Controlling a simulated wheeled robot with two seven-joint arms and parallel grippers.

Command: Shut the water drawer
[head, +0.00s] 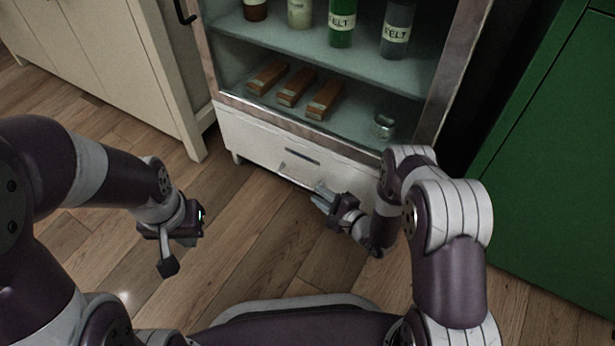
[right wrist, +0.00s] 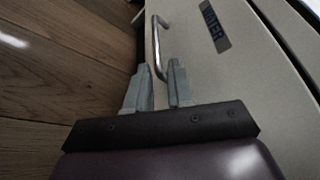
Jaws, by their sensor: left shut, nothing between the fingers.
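The water drawer (head: 262,146) is the pale drawer across the bottom of the glass-fronted cabinet. In the right wrist view its front (right wrist: 235,85) carries a dark label (right wrist: 214,26) with only the end of the word readable, and a metal bar handle (right wrist: 156,45). I cannot tell how far the drawer stands out. My right gripper (head: 319,196) is just in front of the drawer; in the right wrist view its fingers (right wrist: 160,80) are apart, with the handle's near end close to the fingertips. My left gripper (head: 168,266) is shut and empty, above the floor at left.
Cabinet shelves above hold labelled bottles (head: 342,22), several wooden blocks (head: 295,87) and a small glass jar (head: 383,126). A cream cupboard (head: 110,70) stands at left and a green cabinet (head: 555,150) at right. The wooden floor (head: 245,235) between my grippers is clear.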

